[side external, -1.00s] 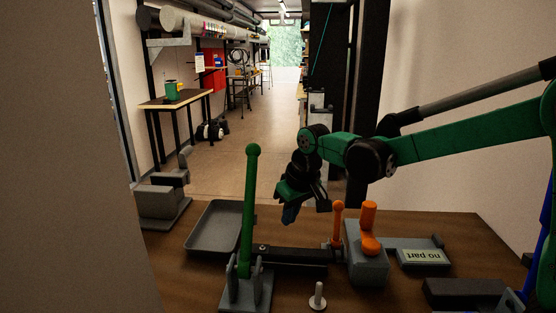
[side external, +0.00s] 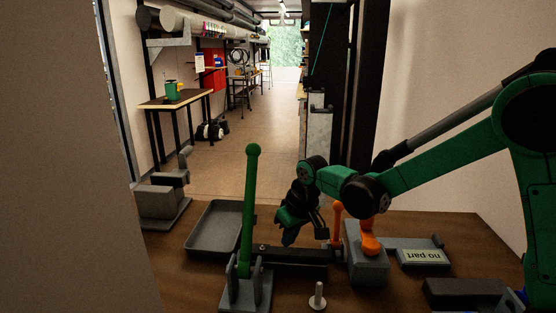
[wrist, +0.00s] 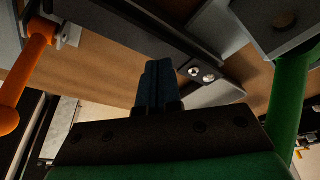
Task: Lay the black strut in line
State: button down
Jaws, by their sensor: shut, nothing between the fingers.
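The black strut (side external: 295,256) lies flat as a dark bar between the green-lever fixture (side external: 246,290) and the grey block with the orange clamp (side external: 368,266). In the wrist view, a dark bar that looks like the strut (wrist: 150,32) runs diagonally beyond the fingers, with two bright bolt heads near its right end. My gripper (side external: 289,238) points down just above or behind the strut; I cannot tell whether it touches. Its blue fingers (wrist: 157,85) are together with nothing between them.
The green lever (side external: 250,200) stands upright left of my gripper. An orange ball-topped post (side external: 337,222) stands close on its right. A grey tray (side external: 216,228) is behind left, a "no part" plate (side external: 422,256) right. A pale peg (side external: 318,296) and black block (side external: 465,292) are in front.

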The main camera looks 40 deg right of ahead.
aim_at(275, 250)
jog(key=shift+f, duration=0.9)
jog(key=shift+w+a, duration=0.8)
jog(key=shift+a, duration=0.1)
dwell(1.0)
jog(key=shift+r, duration=3)
jog(key=shift+s+r, duration=0.3)
jog(key=s+d+r+t, duration=0.1)
jog(key=s+t, duration=0.1)
jog(key=s, duration=0.4)
jog(key=s+d+r+t, duration=0.1)
jog(key=s, duration=0.6)
jog(key=shift+r+t, duration=0.4)
